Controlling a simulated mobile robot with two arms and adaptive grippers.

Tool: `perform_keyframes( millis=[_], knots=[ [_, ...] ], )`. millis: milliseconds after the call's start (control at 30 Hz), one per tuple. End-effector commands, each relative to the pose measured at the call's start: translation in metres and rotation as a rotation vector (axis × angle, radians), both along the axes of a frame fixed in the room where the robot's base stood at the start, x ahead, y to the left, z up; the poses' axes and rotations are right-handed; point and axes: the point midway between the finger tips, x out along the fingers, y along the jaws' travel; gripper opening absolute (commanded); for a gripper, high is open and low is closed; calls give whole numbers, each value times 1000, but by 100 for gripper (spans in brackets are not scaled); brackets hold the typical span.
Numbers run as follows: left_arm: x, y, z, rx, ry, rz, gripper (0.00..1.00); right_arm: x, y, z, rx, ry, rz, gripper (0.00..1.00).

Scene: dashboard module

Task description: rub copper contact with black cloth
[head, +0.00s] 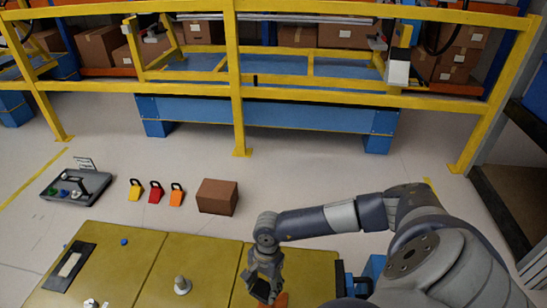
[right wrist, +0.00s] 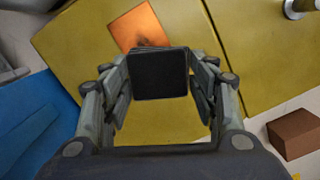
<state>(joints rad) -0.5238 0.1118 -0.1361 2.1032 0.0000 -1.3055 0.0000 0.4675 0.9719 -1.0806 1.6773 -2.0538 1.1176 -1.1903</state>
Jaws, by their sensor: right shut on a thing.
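My right gripper (head: 263,285) is over the front part of the yellow panel in the head view. In the right wrist view its fingers (right wrist: 160,85) are shut on the black cloth (right wrist: 158,74), which looks like a flat dark square pad. The copper contact (right wrist: 141,27) is an orange-brown square plate on the yellow panel, with a dark smudge near its lower edge. The cloth overlaps its lower edge in that view; whether they touch, I cannot tell. In the head view the copper contact (head: 281,300) shows partly beside my gripper. My left gripper is not in view.
The yellow panel (head: 135,255) carries a metal knob (head: 181,285) and a black-framed plate (head: 69,267). Behind it on the floor are a brown box (head: 217,197), several coloured padlocks (head: 155,192) and a grey case (head: 75,188). A yellow railing (head: 237,80) stands farther back.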

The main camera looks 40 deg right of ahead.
Motion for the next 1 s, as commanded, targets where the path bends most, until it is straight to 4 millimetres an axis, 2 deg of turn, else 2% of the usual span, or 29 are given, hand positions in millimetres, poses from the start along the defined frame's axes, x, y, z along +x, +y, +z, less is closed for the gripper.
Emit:
perform_keyframes(
  millis=[33,100,300,433,567,833,1000],
  knots=[
    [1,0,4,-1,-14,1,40,0,-9,-23,-4,2,-54,35],
    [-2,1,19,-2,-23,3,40,3,-19,-38,-4,2,-128,35],
    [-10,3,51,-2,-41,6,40,7,-41,-67,-2,0,-276,35],
    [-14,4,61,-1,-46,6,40,7,-48,-75,-1,1,-320,35],
    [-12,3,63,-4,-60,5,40,8,-49,-79,0,1,-332,35],
    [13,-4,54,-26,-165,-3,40,7,-49,-99,1,1,-330,35],
    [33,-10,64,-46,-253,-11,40,8,-49,-101,0,0,-330,35]
  ],
)
